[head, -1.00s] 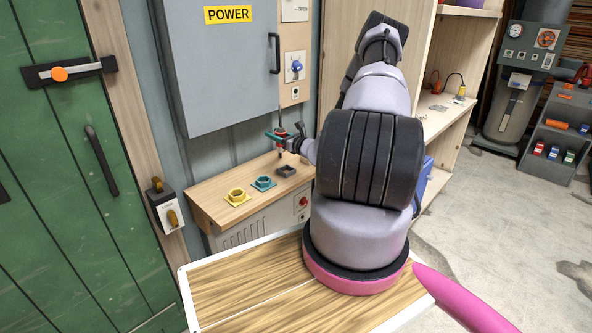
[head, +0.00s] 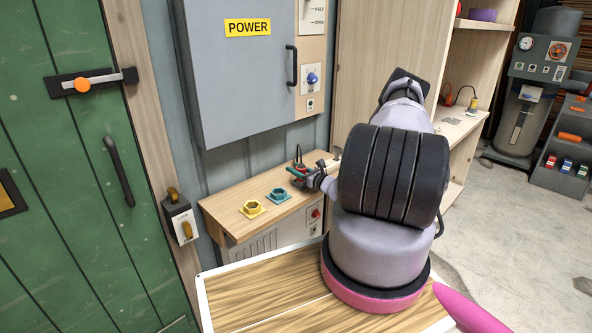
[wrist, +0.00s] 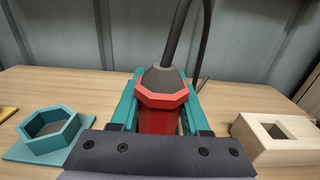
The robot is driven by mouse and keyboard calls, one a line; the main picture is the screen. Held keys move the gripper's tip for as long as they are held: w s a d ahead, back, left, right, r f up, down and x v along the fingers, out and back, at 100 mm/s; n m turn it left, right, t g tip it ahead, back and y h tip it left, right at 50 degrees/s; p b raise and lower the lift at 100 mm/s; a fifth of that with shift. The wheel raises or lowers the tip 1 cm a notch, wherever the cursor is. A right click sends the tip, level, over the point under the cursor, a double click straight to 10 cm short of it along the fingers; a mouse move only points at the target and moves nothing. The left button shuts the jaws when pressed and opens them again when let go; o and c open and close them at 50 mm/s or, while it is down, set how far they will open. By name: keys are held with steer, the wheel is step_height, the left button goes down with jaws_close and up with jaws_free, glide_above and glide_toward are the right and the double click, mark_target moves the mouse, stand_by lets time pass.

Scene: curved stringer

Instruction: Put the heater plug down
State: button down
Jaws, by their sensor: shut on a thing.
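The heater plug (wrist: 162,100) is red with a six-sided collar, a dark grey cone top and a black cable rising from it. In the wrist view my gripper (wrist: 160,112) has its teal fingers closed on both sides of the plug, which looks about upright. In the head view my gripper (head: 301,173) is low over the right part of the wooden bench top (head: 236,213), with the plug (head: 298,164) between its fingers. The plug's lower end is hidden, so I cannot tell whether it touches the bench or sits in a holder.
A teal hexagonal socket (head: 278,195) and a yellow one (head: 251,208) lie left of my gripper. A pale block with a square opening (wrist: 275,137) stands close on the right. The grey power cabinet (head: 240,75) hangs on the wall above the bench.

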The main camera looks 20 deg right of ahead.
steer(key=shift+f, duration=0.15)
steer(key=shift+c, duration=1.9)
jaws_free()
